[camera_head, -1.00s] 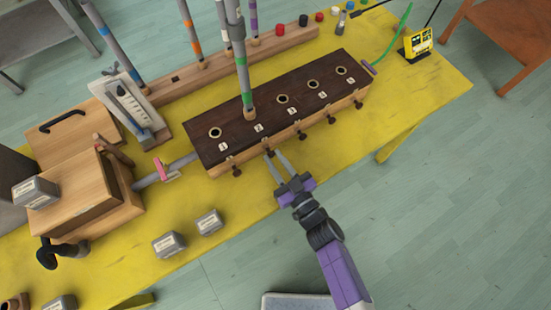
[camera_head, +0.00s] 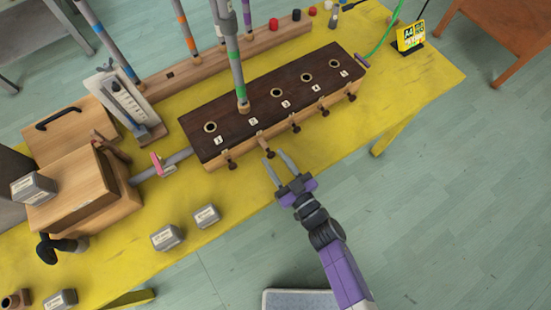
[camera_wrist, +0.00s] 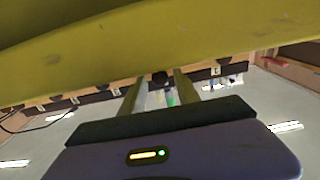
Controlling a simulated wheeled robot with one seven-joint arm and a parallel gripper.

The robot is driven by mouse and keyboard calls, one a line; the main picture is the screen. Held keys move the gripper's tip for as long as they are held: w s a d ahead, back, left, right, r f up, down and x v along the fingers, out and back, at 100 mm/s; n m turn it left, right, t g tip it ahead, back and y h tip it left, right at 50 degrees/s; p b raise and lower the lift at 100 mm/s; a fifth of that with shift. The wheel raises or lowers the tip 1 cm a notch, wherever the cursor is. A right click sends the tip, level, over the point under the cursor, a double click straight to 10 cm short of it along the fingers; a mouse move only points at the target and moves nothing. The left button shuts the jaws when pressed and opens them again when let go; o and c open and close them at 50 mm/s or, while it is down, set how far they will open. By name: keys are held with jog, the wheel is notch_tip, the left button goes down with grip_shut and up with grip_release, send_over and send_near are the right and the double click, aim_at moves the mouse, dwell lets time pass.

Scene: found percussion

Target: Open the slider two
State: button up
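The long wooden box (camera_head: 214,160) with a dark top has a row of numbered holes and dark knobs along its front. Slider two (camera_head: 262,143) shows a strip of pale wood sticking out of the front, further than its neighbours, with its dark knob (camera_head: 269,154) at the end. My gripper (camera_head: 273,158) is open in front of it, its fingertips on either side of the knob; contact cannot be told. In the wrist view the knob (camera_wrist: 160,79) shows between the spread fingers. A grey tube with a green band (camera_head: 237,75) stands over hole two.
Grey weights (camera_head: 166,237) lie at the front left. A wooden box with a black handle (camera_head: 80,205) stands at the left. A small yellow display (camera_head: 411,37) stands at the back right.

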jog(key=shift+s, duration=0.1)
jog(key=v, duration=0.7)
jog(key=shift+s+d+b, duration=0.25)
jog(key=shift+s+b, duration=0.05)
jog(key=shift+b, duration=0.05)
dwell(0.4)
jog(key=shift+w+f, duration=0.1)
jog(key=shift+t+h, duration=0.5)
jog(key=r, duration=0.1)
jog(key=w+d+r, duration=0.1)
jog(key=r, duration=0.1)
jog(key=shift+w+d+r, duration=0.2)
jog(key=shift+w+r, duration=0.05)
jog(key=shift+r, duration=0.05)
jog(key=s+d+r+m+h, duration=0.2)
jog(key=s+d+r, duration=0.3)
jog(key=s, duration=0.3)
jog(key=s+d+r+m+h, duration=0.2)
jog(key=s+d+r+h, duration=0.2)
jog(key=s+r, duration=0.3)
jog(key=s+d+r+m+g+h, duration=0.1)
jog(key=s+d+r+m+h, duration=0.1)
jog(key=s+d+r, duration=0.4)
jog(key=shift+s+m+h+b, duration=0.4)
jog(key=shift+s+h, duration=0.1)
jog(key=shift+s, duration=1.05)
